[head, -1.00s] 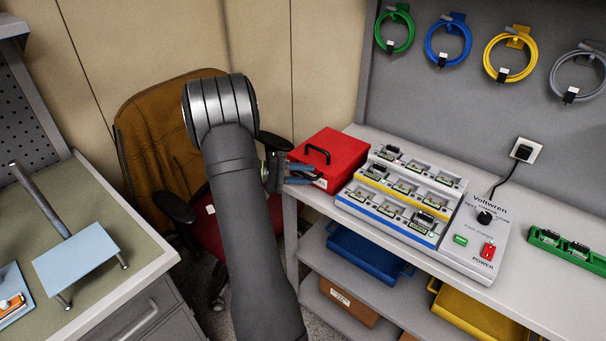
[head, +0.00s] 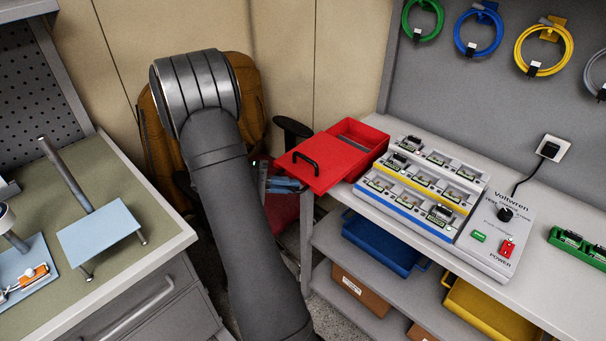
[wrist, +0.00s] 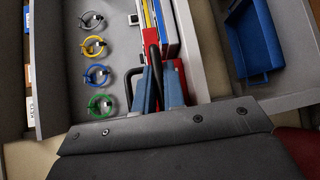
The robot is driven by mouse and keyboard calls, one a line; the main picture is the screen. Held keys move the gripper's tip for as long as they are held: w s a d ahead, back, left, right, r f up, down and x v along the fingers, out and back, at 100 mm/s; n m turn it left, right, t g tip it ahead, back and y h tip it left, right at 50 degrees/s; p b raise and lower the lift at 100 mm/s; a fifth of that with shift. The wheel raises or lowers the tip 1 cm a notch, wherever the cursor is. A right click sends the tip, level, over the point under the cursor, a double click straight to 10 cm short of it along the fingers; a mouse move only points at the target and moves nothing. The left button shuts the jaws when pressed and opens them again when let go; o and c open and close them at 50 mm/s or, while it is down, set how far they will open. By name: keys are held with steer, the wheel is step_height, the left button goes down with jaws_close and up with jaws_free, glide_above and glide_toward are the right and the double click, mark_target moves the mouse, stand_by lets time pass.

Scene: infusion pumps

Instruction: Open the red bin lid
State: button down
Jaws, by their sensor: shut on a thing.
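The red bin (head: 372,128) stands at the left end of the grey bench. Its red lid (head: 328,170) is slid off to the left, so the back part of the bin is open and its inside shows. The lid has a black handle (head: 304,160) and overhangs the bench's left edge. My gripper (head: 284,185) is at the lid's left end, its blue fingers just below it. The exact contact is partly hidden.
A stepped charging rack (head: 425,182) stands right of the bin, close to it. A chair (head: 150,130) is behind my arm. A blue bin (head: 380,243) and a yellow bin (head: 485,308) sit on the shelf below. A left-hand workbench (head: 140,215) is near my arm.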

steer(key=shift+s+a, duration=0.2)
steer(key=shift+a, duration=0.1)
steer(key=c, duration=1.5)
jaws_free()
steer(key=shift+a, duration=0.1)
steer(key=a+r, duration=0.1)
steer(key=a, duration=1)
steer(key=a+r, duration=0.1)
steer(key=a, duration=0.5)
steer(key=shift+w+r, duration=0.1)
steer(key=shift+r, duration=0.2)
